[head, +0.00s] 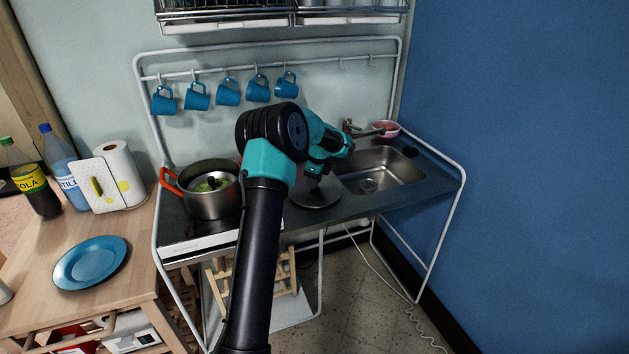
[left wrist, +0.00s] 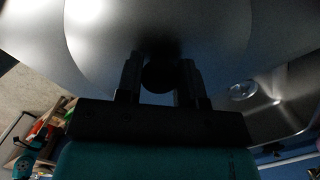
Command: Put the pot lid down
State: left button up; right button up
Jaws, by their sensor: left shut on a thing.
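The pot lid (head: 316,197) is a round metal disc over the dark counter, just left of the sink. My left gripper (head: 314,176) is above it, shut on its knob. In the left wrist view the gripper (left wrist: 160,78) has the dark round knob between its two fingers, and the lid's grey underside or top (left wrist: 110,30) fills the upper picture. I cannot tell whether the lid touches the counter. The pot (head: 212,190), steel with orange handles, stands on the left of the counter with green contents and a dark ladle-like item inside. My right gripper is not in view.
The sink (head: 385,181) with its faucet (head: 366,130) lies right of the lid, and a pink bowl (head: 386,129) sits behind it. Blue mugs (head: 228,93) hang above. A wooden table at left holds a blue plate (head: 91,262), bottles and a paper roll (head: 117,165).

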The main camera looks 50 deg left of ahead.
aim_at(319, 188)
pick_arm(q)
jog(key=shift+f, duration=0.1)
jog(key=o, duration=1)
jog(key=r, duration=0.4)
jog(key=d+r, duration=0.1)
jog(key=r, duration=0.7)
jog(key=shift+w+d+r, duration=0.1)
jog(key=shift+w+d, duration=0.2)
jog(key=shift+w, duration=0.05)
